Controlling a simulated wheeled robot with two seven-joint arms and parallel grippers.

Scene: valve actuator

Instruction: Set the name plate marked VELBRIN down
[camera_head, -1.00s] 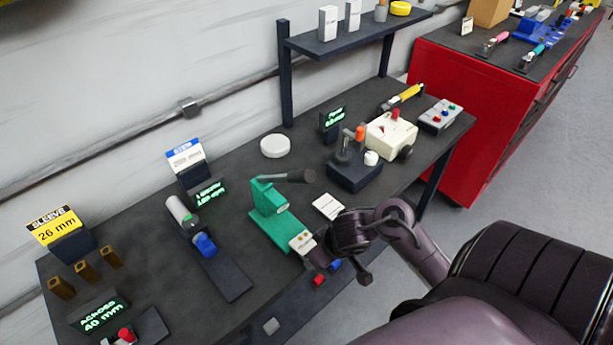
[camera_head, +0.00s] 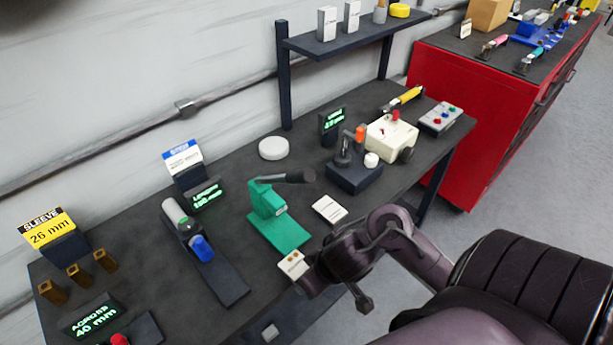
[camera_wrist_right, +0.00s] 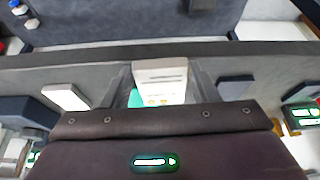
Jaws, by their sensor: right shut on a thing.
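My right gripper (camera_head: 309,273) is shut on a small white plate (camera_head: 292,264). It holds the plate near the front edge of the bench, in front of the green press (camera_head: 275,218). In the right wrist view the held plate (camera_wrist_right: 160,78) stands out beyond the gripper housing, with small marks on its face. The lettering is too small to read, so I cannot confirm VELBRIN. Another white plate (camera_head: 330,209) lies flat on the bench, right of the press. My left gripper is not in view.
The dark bench (camera_head: 140,262) has bare room left of the press. A red cabinet (camera_head: 440,120) is at the right.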

